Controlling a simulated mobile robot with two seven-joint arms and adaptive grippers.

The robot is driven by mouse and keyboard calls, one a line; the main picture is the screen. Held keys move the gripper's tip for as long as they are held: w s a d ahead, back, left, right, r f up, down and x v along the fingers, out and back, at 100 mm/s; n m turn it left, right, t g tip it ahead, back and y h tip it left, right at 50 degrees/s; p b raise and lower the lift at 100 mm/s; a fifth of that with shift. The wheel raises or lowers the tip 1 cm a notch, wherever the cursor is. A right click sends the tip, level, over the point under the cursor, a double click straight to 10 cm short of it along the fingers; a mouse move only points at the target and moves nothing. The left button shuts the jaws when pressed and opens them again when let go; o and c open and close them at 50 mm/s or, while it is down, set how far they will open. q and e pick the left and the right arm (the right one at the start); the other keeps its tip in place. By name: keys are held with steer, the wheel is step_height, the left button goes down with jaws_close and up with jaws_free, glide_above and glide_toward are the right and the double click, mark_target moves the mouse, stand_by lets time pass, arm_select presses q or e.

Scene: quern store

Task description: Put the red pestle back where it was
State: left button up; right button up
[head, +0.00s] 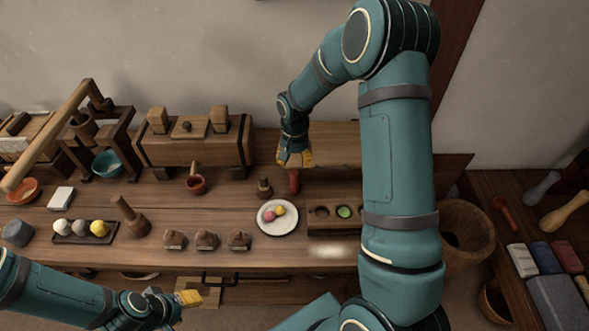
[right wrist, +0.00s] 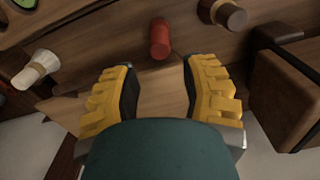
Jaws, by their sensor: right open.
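A short red pestle (head: 294,182) stands on the wooden table (head: 330,250), left of the dark tray with round wells (head: 320,226). My right gripper (head: 295,164) is open and empty, pointing down just above and behind the pestle in the head view. In the right wrist view the red pestle (right wrist: 160,40) shows just past the fingertips, between their lines and apart from both. My left gripper (head: 190,298) is low at the table's front edge; its finger gap is not clear. A second red pestle-like tool (head: 506,213) lies on the right-hand table.
A small brown pot-like piece (head: 264,188) stands close left of the red pestle. A white plate (head: 278,226) with coloured balls lies in front. A wooden chest (head: 190,148) stands at the back left. My right arm hides part of the tray.

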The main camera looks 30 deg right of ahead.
steer(key=shift+r, duration=1.35)
